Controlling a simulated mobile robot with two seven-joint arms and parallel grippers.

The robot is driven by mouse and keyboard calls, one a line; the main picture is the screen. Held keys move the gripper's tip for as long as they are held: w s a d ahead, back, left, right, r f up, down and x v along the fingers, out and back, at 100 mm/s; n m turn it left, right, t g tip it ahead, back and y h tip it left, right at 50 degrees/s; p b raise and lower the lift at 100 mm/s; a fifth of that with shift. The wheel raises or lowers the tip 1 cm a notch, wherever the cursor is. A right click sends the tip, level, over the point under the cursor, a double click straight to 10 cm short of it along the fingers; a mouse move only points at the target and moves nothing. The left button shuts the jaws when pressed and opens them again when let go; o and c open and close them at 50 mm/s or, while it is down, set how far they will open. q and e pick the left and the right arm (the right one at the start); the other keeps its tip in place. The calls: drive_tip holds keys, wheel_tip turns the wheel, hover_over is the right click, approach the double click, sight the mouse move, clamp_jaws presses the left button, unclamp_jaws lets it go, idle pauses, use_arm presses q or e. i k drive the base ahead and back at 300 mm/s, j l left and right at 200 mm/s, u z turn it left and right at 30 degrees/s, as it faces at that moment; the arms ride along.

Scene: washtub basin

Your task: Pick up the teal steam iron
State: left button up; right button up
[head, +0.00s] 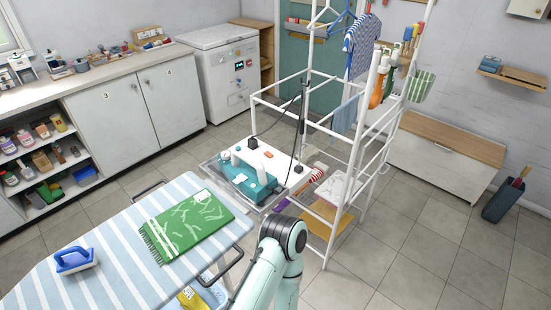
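The teal steam iron (252,184), with a teal body and a pale upper part, sits low in the middle of the head view. It is on a clear-edged tray or shelf (216,176) at the left side of the white drying rack, next to a white slab (282,163) with dark pieces and a cord. How the iron touches the slab is unclear. One mint-green arm of mine rises from the bottom middle and its dark joint ends below and right of the iron, apart from it in the picture. Neither gripper shows.
The striped ironing board (110,265) at lower left holds a green fringed cloth (188,226) and a blue-and-white iron-like object (75,261). The white rack (327,225) stands to the right with hanging cloths and bottles. Tiled floor (410,255) at right is clear.

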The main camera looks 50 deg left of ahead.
sight(260, 184)
drive_tip(key=i, duration=1.6)
drive_tip(key=i+u, duration=0.15)
drive_tip(key=u, duration=0.3)
drive_tip(key=i+l+u, duration=0.1)
drive_tip(key=u, duration=0.35)
drive_tip(key=i+l+u, duration=0.1)
drive_tip(key=u, duration=0.4)
drive_tip(key=i+u, duration=0.1)
drive_tip(key=u, duration=1.65)
